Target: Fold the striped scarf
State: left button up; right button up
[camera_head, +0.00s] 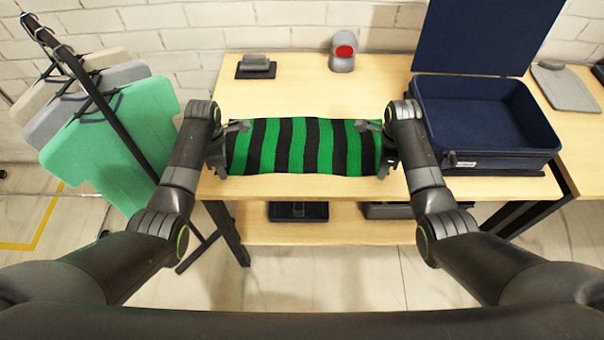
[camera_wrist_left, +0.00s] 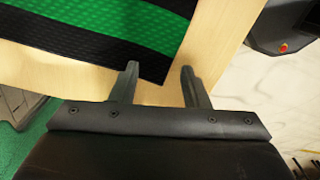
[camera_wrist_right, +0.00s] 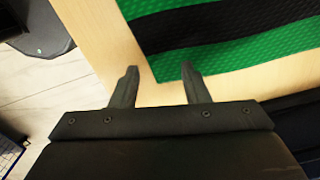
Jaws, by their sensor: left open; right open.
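The striped scarf (camera_head: 300,146), green and black, lies spread flat across the front of the wooden table. My left gripper (camera_head: 236,142) is at its left end; my right gripper (camera_head: 375,142) is at its right end. In the left wrist view, the open fingers (camera_wrist_left: 160,67) straddle a black corner of the scarf (camera_wrist_left: 100,45). In the right wrist view, the open fingers (camera_wrist_right: 160,66) straddle a green corner of the scarf (camera_wrist_right: 215,55). Neither gripper is closed on the cloth. I cannot tell how high the fingertips are above the table.
An open navy case (camera_head: 490,155) stands close beside my right gripper. A rack with hanging green and grey pieces (camera_head: 115,135) stands left. A dark block (camera_head: 256,66) and a grey device with a red face (camera_head: 343,50) sit at the table's back. The table (camera_head: 310,95) behind the scarf is clear.

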pick_arm(q)
jog(key=shift+f, duration=0.25)
pick_arm(e)
jog(key=shift+f, duration=0.25)
pick_arm(q)
jog(key=shift+f, duration=0.2)
pick_arm(e)
jog(key=shift+f, duration=0.2)
pick_arm(q)
jog(key=shift+r, duration=0.1)
pick_arm(e)
jog(key=shift+r, duration=0.1)
jog(key=shift+c, duration=0.2)
pick_arm(q)
jog(key=shift+s, duration=0.1)
grip_shut()
pick_arm(e)
jog(key=shift+s, duration=0.1)
grip_shut()
pick_arm(q)
jog(key=shift+r, duration=0.1)
